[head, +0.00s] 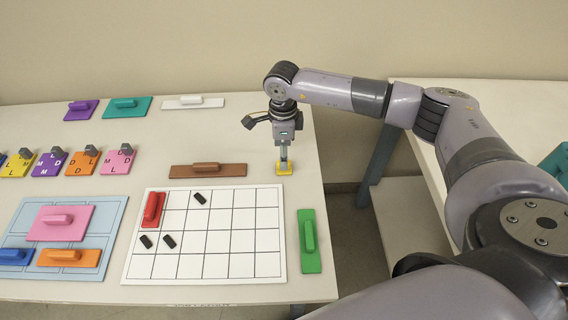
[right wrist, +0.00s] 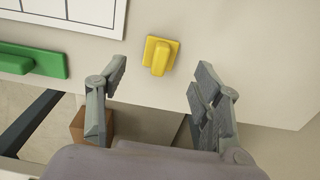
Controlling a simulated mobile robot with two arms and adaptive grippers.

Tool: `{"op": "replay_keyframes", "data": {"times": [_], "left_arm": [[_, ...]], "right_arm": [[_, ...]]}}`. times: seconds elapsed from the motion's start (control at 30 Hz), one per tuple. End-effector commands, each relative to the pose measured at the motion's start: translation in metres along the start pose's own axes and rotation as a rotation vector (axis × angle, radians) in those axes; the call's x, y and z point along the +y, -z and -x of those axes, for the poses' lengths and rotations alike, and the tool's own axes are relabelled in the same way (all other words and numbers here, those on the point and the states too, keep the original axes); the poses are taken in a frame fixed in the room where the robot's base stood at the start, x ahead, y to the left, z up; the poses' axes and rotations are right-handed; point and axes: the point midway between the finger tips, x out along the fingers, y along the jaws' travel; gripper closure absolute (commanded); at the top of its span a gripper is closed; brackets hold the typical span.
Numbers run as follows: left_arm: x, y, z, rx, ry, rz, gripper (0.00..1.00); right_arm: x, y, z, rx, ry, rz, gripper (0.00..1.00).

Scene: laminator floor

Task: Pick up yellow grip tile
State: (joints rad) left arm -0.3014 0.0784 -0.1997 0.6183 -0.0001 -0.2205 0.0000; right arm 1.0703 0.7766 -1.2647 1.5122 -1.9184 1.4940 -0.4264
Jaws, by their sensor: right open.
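The yellow grip tile (head: 284,168) is a small square plate with a raised handle. It lies on the table near its right edge, above the green tile in the head view. In the right wrist view the yellow grip tile (right wrist: 161,56) lies ahead of the gap between my fingers. My right gripper (head: 284,155) points down over it in the head view. In the right wrist view my right gripper (right wrist: 160,85) is open, with nothing between its fingers. My left gripper does not show.
A green tile (head: 309,241) lies below the yellow one, and a brown tile (head: 208,170) lies to its left. The white grid board (head: 268,268) holds a red tile (head: 153,209) and several small black pieces. A gap separates this table from another table (head: 520,92) at right.

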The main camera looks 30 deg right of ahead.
Motion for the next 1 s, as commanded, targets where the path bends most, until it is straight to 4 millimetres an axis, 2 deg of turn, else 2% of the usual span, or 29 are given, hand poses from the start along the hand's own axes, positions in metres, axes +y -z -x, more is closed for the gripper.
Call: {"op": "replay_keyframes", "data": {"times": [0.23,0.4,0.67,1.0], "left_arm": [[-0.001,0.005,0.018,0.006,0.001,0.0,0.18],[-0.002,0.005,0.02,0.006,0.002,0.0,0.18],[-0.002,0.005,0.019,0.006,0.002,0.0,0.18],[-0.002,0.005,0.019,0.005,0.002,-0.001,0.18]], "right_arm": [[0.0,0.003,-0.029,0.003,-0.005,-0.001,0.4],[0.0,0.003,-0.049,0.001,-0.003,0.0,0.4],[-0.001,0.002,-0.053,-0.001,-0.001,0.0,0.4],[-0.001,0.002,-0.052,-0.001,-0.001,0.0,0.63]]}}
